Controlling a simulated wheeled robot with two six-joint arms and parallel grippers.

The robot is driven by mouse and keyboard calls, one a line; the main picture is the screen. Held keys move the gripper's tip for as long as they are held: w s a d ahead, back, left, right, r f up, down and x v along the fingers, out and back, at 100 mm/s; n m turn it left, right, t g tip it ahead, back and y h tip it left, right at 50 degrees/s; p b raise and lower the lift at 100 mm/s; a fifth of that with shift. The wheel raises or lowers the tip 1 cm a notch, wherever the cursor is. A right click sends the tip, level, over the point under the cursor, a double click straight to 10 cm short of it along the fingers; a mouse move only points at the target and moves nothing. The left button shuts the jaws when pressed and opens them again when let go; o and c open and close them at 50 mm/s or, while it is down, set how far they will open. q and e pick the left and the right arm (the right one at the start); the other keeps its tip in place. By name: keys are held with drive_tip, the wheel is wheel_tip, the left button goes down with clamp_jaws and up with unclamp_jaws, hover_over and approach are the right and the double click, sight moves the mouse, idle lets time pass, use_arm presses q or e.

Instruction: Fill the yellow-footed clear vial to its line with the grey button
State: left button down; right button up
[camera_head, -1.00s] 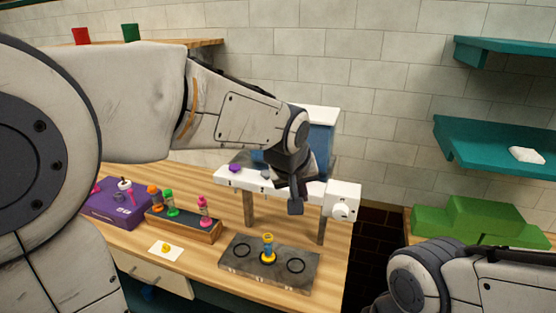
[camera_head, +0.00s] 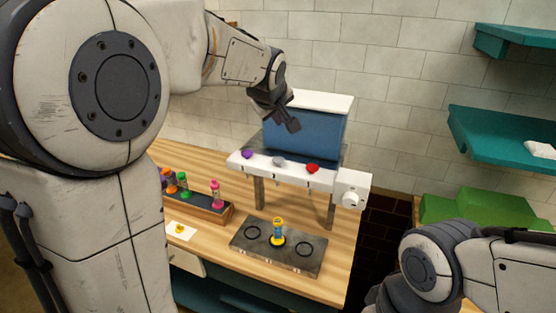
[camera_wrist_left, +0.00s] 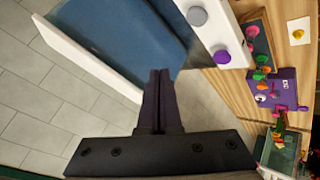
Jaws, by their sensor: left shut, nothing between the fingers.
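The yellow-footed vial (camera_head: 278,232) stands upright on the middle ring of the dark plate (camera_head: 248,249), below the dispenser. Its middle looks bluish and its top yellow; the line and level are too small to read. The grey button (camera_head: 279,160) is between a purple and a red button on the white dispenser bar (camera_head: 331,179). It also shows in the left wrist view (camera_wrist_left: 197,15). My left gripper (camera_head: 291,123) is shut and empty, above and behind the buttons, in front of the blue tank. It also shows in the left wrist view (camera_wrist_left: 159,75). My right gripper is out of view.
The blue tank (camera_head: 310,136) with a white lid stands behind the buttons. A white knob (camera_head: 350,200) is at the bar's right end. A rack (camera_head: 215,215) with coloured vials and a card (camera_head: 181,231) lie left of the plate. A purple box (camera_wrist_left: 270,88) shows in the wrist view.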

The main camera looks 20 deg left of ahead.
sight(279, 161)
use_arm(q)
wheel_tip(279, 161, down, 8)
drive_tip(key=b, duration=0.6)
drive_tip(key=shift+f+b, duration=0.2)
drive_tip(key=shift+b, duration=0.1)
idle(1.5)
drive_tip(key=shift+f+b, duration=0.4)
drive_tip(key=shift+b, duration=0.15)
drive_tip(key=shift+f+b, duration=0.6)
drive_tip(key=shift+b, duration=0.05)
idle(0.6)
idle(0.3)
drive_tip(key=shift+r+p, duration=0.65)
drive_tip(key=shift+r, duration=0.35)
drive_tip(key=shift+r, duration=0.1)
